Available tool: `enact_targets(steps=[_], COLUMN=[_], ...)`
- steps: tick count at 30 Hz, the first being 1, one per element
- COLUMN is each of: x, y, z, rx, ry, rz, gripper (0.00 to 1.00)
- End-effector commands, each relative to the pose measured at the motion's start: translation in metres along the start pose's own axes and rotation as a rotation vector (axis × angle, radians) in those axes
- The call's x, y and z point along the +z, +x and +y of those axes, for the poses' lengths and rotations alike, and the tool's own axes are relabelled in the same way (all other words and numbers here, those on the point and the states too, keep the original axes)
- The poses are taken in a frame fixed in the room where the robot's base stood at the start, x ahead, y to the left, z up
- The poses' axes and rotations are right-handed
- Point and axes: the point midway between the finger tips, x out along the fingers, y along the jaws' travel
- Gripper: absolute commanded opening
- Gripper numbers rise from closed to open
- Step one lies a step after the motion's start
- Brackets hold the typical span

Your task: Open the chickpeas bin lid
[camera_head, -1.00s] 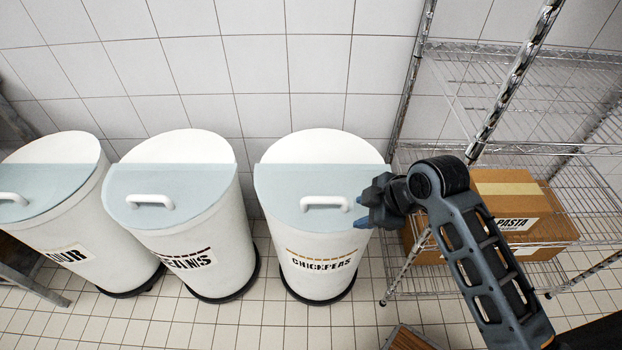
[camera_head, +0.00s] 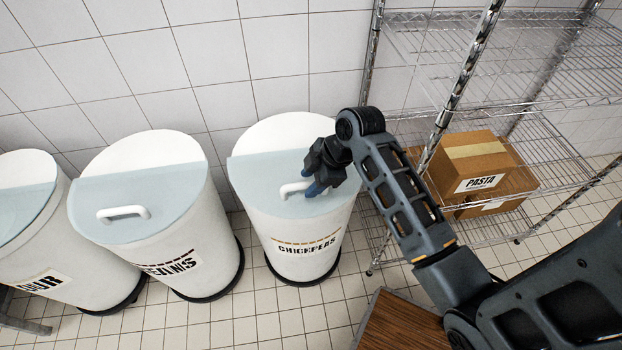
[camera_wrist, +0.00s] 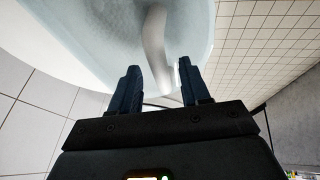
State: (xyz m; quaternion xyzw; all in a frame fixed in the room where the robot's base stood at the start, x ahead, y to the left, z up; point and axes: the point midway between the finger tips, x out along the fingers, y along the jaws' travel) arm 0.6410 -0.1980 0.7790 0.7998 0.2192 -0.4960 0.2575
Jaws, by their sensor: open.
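The chickpeas bin (camera_head: 290,240) is a white round bin with a printed label, right of the other bins. Its pale blue front lid (camera_head: 258,190) lies shut, with a white bar handle (camera_head: 288,188) on it. My gripper (camera_head: 318,186) is over the right side of the lid, at the handle's right end. In the wrist view the two dark blue fingers (camera_wrist: 158,88) are apart. The white handle (camera_wrist: 155,40) reaches down to between their tips. I cannot tell whether a finger touches it. Part of the lid is hidden behind my gripper.
The beans bin (camera_head: 150,240) and the flour bin (camera_head: 30,250) stand to the left, lids shut. A wire shelf (camera_head: 480,110) with a pasta box (camera_head: 480,165) is at the right. A brown wooden surface (camera_head: 400,325) is at the bottom. Tiled floor (camera_head: 250,320) shows in front.

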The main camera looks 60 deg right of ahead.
Motion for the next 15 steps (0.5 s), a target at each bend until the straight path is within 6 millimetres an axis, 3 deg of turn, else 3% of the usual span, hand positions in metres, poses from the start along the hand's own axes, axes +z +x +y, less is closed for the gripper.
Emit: enact_targets(steps=[9,15], x=[-0.0001,0.0], y=[0.0037,0.0036], z=[0.0,0.0], rx=[0.001,0.001], ry=[0.0,0.0], rz=[0.0,0.0], gripper=[0.46,0.28])
